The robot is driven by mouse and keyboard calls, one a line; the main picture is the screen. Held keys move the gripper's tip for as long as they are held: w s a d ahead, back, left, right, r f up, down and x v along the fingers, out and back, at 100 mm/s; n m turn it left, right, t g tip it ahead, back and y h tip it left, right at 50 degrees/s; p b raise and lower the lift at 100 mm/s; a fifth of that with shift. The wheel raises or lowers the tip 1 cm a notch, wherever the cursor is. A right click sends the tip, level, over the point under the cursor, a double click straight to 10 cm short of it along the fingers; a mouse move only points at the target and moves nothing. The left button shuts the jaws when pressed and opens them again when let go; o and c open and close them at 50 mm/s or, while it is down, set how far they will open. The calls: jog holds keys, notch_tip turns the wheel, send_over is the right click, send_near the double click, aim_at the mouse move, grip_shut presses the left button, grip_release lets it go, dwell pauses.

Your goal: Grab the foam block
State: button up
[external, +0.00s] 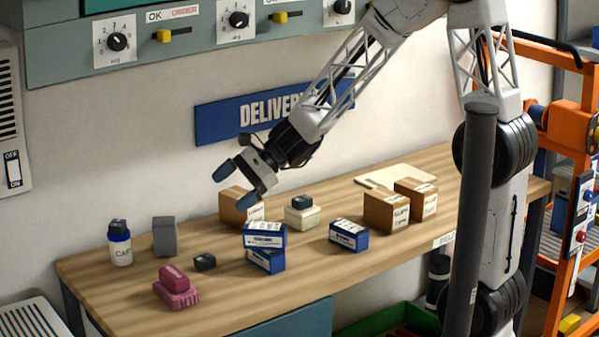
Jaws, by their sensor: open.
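A plain dark grey block (165,237) stands upright on the wooden table (110,272) at the left, beside a white and blue bottle; it looks like the foam block, though its material is hard to tell. My gripper (234,186) is in the air above the table, right of the grey block and higher. Its two blue-tipped fingers are apart with nothing between them. It points down and to the left. It partly overlaps a cardboard box (233,207) in the picture.
Left are the bottle (120,248), a pink two-part object (175,290) and a small black block (205,262). The front left is bare.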

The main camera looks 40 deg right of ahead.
aim_at(163, 227)
jog(key=w+a+f+m+t, duration=0.1)
jog(key=w+f+m, duration=0.2)
jog(key=w+a+f+m+t, duration=0.1)
jog(key=w+a+f+m, duration=0.1)
jog(key=w+f, duration=0.1)
jog(key=w+a+f+m+t, duration=0.1)
jog(key=w+a+f+m, duration=0.1)
jog(key=w+f+m, duration=0.1)
jog(key=shift+w+f+m+t+y, duration=0.15)
jog(key=shift+w+m+t+y, duration=0.2)
jog(key=shift+w, duration=0.55)
jog(key=shift+a, duration=0.1)
jog(key=shift+x, duration=1.25)
jog(key=shift+x, duration=2.6)
jog(key=shift+w, duration=0.1)
jog(key=shift+c, duration=0.2)
jog(key=c, duration=0.9)
